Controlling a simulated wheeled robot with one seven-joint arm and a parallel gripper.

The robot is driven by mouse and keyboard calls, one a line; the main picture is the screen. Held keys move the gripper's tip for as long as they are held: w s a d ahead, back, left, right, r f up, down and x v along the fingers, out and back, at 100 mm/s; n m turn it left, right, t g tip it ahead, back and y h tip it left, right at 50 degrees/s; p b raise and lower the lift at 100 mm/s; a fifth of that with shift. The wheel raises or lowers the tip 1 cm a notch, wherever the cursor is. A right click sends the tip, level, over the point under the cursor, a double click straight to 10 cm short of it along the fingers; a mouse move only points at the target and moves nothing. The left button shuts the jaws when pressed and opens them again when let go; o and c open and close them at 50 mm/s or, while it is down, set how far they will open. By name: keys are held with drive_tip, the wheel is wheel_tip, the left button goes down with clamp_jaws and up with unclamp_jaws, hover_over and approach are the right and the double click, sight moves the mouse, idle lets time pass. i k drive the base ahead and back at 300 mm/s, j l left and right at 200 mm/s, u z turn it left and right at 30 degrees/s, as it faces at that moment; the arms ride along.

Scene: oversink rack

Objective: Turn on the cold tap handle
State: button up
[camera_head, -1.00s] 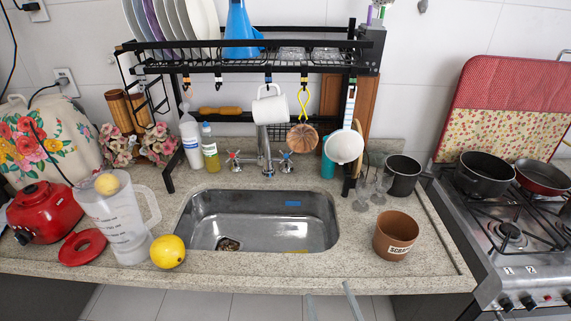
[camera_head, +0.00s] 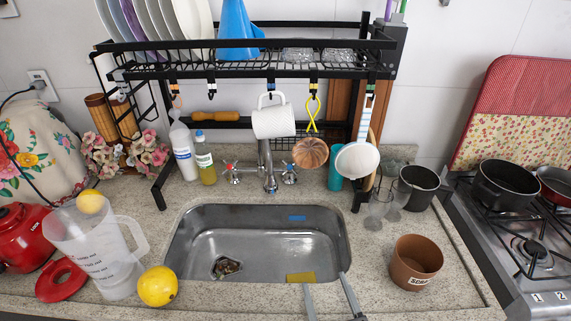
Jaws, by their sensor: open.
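The tap stands behind the sink, with a metal spout (camera_head: 267,172) in the middle. The cold tap handle (camera_head: 289,174) is the cross-shaped metal one right of the spout, with a blue mark. The other handle (camera_head: 231,172), left of the spout, has a red mark. My gripper (camera_head: 325,280) shows only as two grey fingers at the front edge of the sink. They are spread apart with nothing between them, well in front of the cold handle and lower in the picture, not touching it.
The sink (camera_head: 255,245) holds a yellow sponge (camera_head: 300,277). A brown pot (camera_head: 416,262) stands right.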

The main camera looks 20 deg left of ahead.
sight(289, 167)
drive_tip(key=i+j, duration=0.75)
drive_tip(key=i, duration=0.2)
